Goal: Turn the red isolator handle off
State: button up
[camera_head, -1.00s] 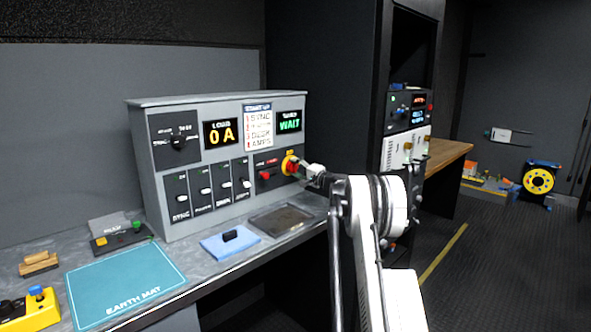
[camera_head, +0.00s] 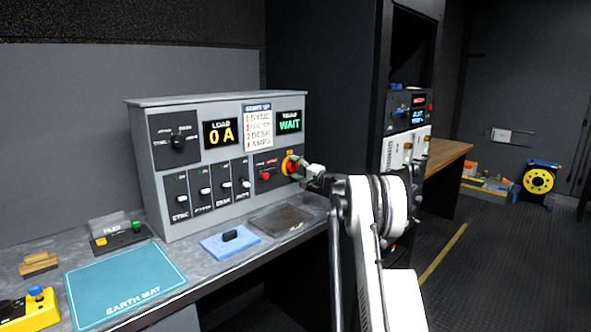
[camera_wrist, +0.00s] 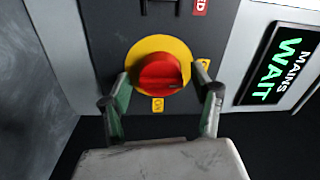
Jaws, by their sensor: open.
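The red isolator handle (camera_wrist: 160,72) is a round red knob on a yellow disc, seen in the middle of the wrist view. In the head view the handle (camera_head: 293,167) is at the right end of the grey panel, partly hidden by my gripper. My gripper (camera_wrist: 162,82) is open, with one green-padded finger on each side of the handle. Whether the fingers touch the knob I cannot tell.
The grey panel (camera_head: 150,200) carries switches, a LOAD display (camera_head: 220,134) reading 0 A and a MAINS display (camera_head: 289,121) reading WAIT. Another red knob (camera_head: 265,176) is just left of the handle. A blue pad (camera_head: 215,250) and dark tray (camera_head: 282,220) lie on the bench below.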

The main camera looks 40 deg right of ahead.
jog(key=s+d, duration=0.1)
jog(key=s, duration=1.1)
jog(key=shift+f, duration=0.35)
jog(key=a+r+n+g+y, duration=0.15)
jog(key=a+r, duration=0.25)
jog(key=a, duration=0.7)
jog(key=a+r+n+g+y, duration=0.1)
jog(key=a+r+n+g, duration=0.2)
jog(key=a, duration=0.8)
jog(key=s+a+r+n+g, duration=0.1)
jog(key=s+a, duration=0.2)
jog(key=a, duration=0.3)
jog(key=s+a+n+g+p, duration=0.1)
jog(key=s+a, duration=0.2)
jog(key=a, duration=0.4)
jog(key=s+a+r+n+g, duration=0.1)
jog(key=s+a, duration=0.2)
jog(key=a, duration=0.3)
jog(key=s+a+f+n+g+h+p, duration=0.1)
jog(key=s+a+f+n+g, duration=0.15)
jog(key=s+a, duration=1.15)
jog(key=s+a+f+n+h, duration=0.1)
jog(key=s+f+n, duration=0.1)
jog(key=s, duration=0.7)
jog(key=s+a+f+n+g+h, duration=0.1)
jog(key=s+f, duration=0.4)
jog(key=s, duration=0.5)
jog(key=shift+s+a+f+n+g+h+p, duration=0.25)
jog(key=shift+n+h+p, duration=0.25)
jog(key=shift+n, duration=0.3)
